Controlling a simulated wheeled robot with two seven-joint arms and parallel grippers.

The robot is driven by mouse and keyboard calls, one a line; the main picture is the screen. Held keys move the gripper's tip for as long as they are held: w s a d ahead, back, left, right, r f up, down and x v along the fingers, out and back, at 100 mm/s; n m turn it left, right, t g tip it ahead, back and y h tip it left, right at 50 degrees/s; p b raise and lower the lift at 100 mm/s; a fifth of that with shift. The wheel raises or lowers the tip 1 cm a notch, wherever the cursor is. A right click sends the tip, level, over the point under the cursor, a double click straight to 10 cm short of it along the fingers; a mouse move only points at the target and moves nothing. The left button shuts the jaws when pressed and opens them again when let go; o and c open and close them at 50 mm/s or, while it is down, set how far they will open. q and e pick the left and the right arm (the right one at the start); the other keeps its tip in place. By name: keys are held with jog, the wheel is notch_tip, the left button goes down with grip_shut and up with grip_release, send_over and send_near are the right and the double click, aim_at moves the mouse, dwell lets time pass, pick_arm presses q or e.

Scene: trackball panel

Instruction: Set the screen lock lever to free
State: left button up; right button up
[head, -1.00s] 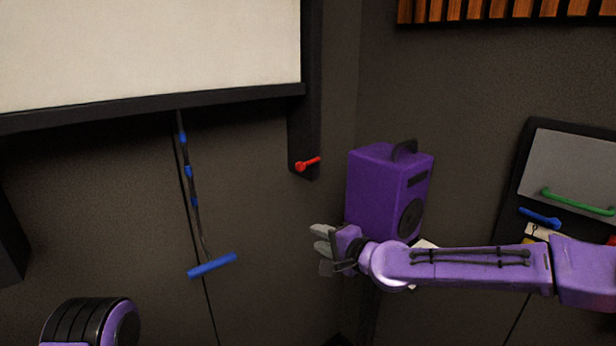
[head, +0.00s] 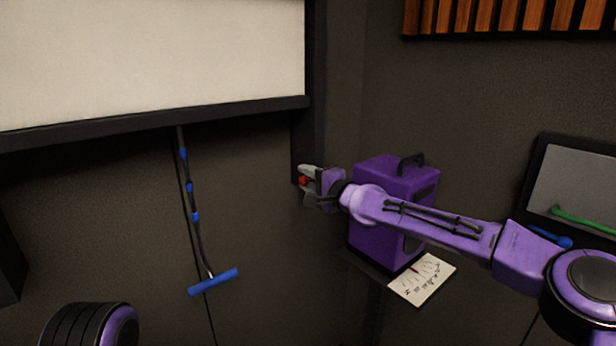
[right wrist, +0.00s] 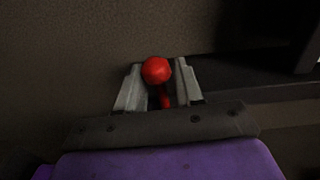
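The screen lock lever is a red lever with a round knob (head: 303,181), low on the dark post at the screen's right edge. My right gripper (head: 306,183) is at the lever, its grey fingers above and below the red part in the head view. In the right wrist view the red knob (right wrist: 156,70) sits between the tips of the two fingers (right wrist: 158,88), with the red stem running down between them. The fingers are apart, with a gap beside the stem. Most of the lever is hidden by the gripper in the head view. My left gripper is out of view.
A purple box with a handle (head: 385,215) stands behind my right forearm, with a marked white card (head: 422,279) below it. A blue pull bar (head: 213,282) hangs under the screen (head: 150,60). A panel with a green handle (head: 585,221) is at right.

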grip_shut()
jog(key=shift+f, duration=0.15)
jog(key=shift+w+d+f+n+b, duration=0.15)
jog(key=shift+f+n+b, duration=0.35)
jog(key=shift+n+b, duration=0.7)
jog(key=shift+w+d+f+n+b, duration=0.1)
jog(key=shift+f+n+b, duration=0.4)
jog(key=shift+n+b, duration=0.7)
jog(key=shift+w+d+f+n+b, duration=0.15)
jog(key=shift+f+n+b, duration=0.35)
jog(key=shift+n+b, duration=0.7)
jog(key=shift+s, duration=0.1)
